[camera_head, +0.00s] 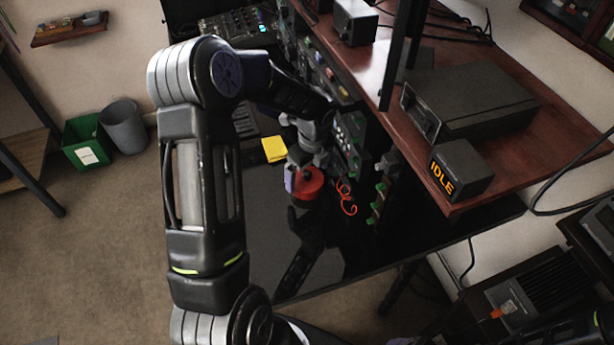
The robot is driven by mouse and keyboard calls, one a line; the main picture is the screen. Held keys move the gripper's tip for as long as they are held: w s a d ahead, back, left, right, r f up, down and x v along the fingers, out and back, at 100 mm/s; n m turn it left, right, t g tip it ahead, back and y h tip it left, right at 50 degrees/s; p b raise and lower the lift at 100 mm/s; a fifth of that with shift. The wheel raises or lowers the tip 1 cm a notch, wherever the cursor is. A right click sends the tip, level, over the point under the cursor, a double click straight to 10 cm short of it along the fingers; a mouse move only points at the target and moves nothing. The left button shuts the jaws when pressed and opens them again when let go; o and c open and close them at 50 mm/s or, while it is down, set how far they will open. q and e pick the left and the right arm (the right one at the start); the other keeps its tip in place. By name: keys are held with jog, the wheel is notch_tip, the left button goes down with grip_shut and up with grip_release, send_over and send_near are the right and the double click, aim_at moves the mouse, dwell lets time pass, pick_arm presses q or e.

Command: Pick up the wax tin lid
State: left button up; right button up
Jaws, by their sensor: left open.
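A round red piece (309,186), which looks like the wax tin or its lid, is on the glossy black desk (270,225). I cannot tell the lid apart from a tin under it. My left gripper (299,172) is open and points down right at the red piece, with its end partly over it. I cannot tell whether the fingers touch it. A small lilac piece (289,179) shows just left of the red one. My right gripper is not in view.
A yellow note pad (275,149) lies behind the gripper. A wooden shelf (520,165) with a box reading IDLE (460,172) overhangs the right.

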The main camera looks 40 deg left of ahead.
aim_at(307, 173)
pick_arm(q)
jog(key=shift+c, duration=0.4)
jog(key=c, duration=1.3)
jog(key=shift+s+a+r+b, duration=0.15)
jog(key=shift+r+b, duration=0.25)
notch_tip(307, 173, up, 6)
jog(key=shift+r+b, duration=0.1)
jog(key=shift+b, duration=0.3)
jog(key=s+a+b, duration=0.1)
jog(key=s+a, duration=0.3)
jog(key=s, duration=0.1)
jog(key=s+a+b, duration=0.1)
jog(key=s+a, duration=0.3)
jog(key=s, duration=0.1)
jog(key=s+a+b, duration=0.1)
jog(key=s+a, duration=0.3)
jog(key=s, duration=0.1)
jog(key=shift+s, duration=0.3)
jog(key=shift+w+d, duration=0.1)
jog(key=shift+d, duration=0.05)
